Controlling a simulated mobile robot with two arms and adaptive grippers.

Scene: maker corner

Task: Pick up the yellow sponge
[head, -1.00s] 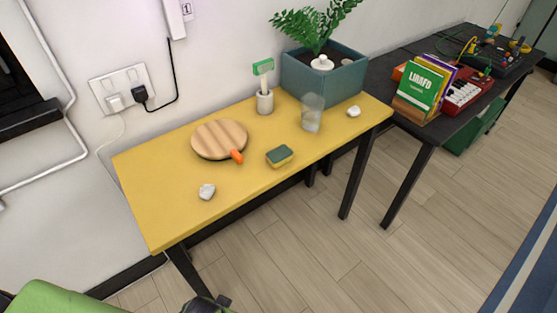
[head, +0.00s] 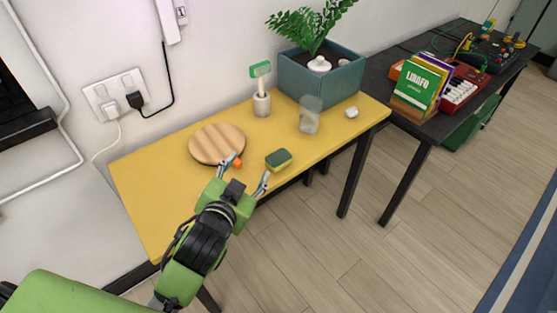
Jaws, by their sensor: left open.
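The yellow sponge (head: 279,161) has a dark green top layer. It lies on the yellow table (head: 150,190) near the front edge, right of the round wooden board. My left gripper (head: 250,172) is open and empty, reaching over the table's front edge from below. One finger is beside the orange item at the board, and the other is just left of the sponge, close to it. I cannot tell whether that finger touches it. My right gripper is not in view.
A round wooden board (head: 217,144) lies behind the gripper, with an orange item (head: 238,163) at its front. A glass (head: 310,115), a white lump (head: 351,112), a brush holder (head: 262,104) and a planter (head: 320,80) stand farther back. A dark table (head: 416,133) is at right.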

